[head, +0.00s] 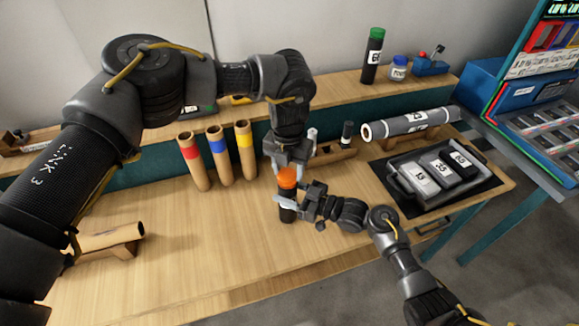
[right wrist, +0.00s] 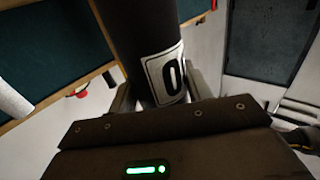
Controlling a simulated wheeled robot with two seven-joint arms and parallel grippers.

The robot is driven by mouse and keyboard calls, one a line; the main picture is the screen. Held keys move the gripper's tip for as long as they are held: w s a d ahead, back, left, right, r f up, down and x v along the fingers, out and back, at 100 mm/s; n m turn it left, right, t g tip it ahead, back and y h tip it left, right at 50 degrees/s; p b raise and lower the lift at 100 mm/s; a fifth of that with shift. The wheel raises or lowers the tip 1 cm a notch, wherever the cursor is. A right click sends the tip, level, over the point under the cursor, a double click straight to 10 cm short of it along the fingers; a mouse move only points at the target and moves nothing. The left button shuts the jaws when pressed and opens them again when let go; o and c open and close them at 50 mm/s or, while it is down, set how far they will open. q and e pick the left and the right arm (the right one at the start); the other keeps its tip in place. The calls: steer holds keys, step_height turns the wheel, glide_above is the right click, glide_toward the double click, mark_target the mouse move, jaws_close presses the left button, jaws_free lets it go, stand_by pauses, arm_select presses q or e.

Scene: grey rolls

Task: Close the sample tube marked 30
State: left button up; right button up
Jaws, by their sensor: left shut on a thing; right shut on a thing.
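The dark sample tube (head: 287,213) stands upright near the middle of the bench in the head view. My right gripper (head: 291,201) is shut around its body from the right. The right wrist view shows the dark tube (right wrist: 140,35) between the fingers, with a white label (right wrist: 168,80) on which a "0" is readable; the rest of the number is turned out of sight. My left gripper (head: 288,167) points down from above and is shut on an orange cap (head: 287,179). The cap is in line with the tube's top; I cannot tell whether it is seated.
Brown tubes with red, blue and yellow bands (head: 220,155) stand left of the tube. A grey roll (head: 405,124) lies behind right. A brown roll (head: 110,238) lies at left. The front bench is clear.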

arm_select(q)
steer(key=m, duration=0.8)
steer(key=shift+s+d, duration=0.1)
steer(key=shift+d, duration=0.05)
steer(key=m, duration=0.2)
steer(key=shift+s+m, duration=0.1)
steer(key=shift+m, duration=0.3)
steer(key=m, duration=0.8)
steer(key=shift+s, duration=0.15)
steer(key=m, duration=1.2)
steer(key=shift+a, duration=0.3)
steer(key=o, duration=0.9)
steer(key=shift+s, duration=0.1)
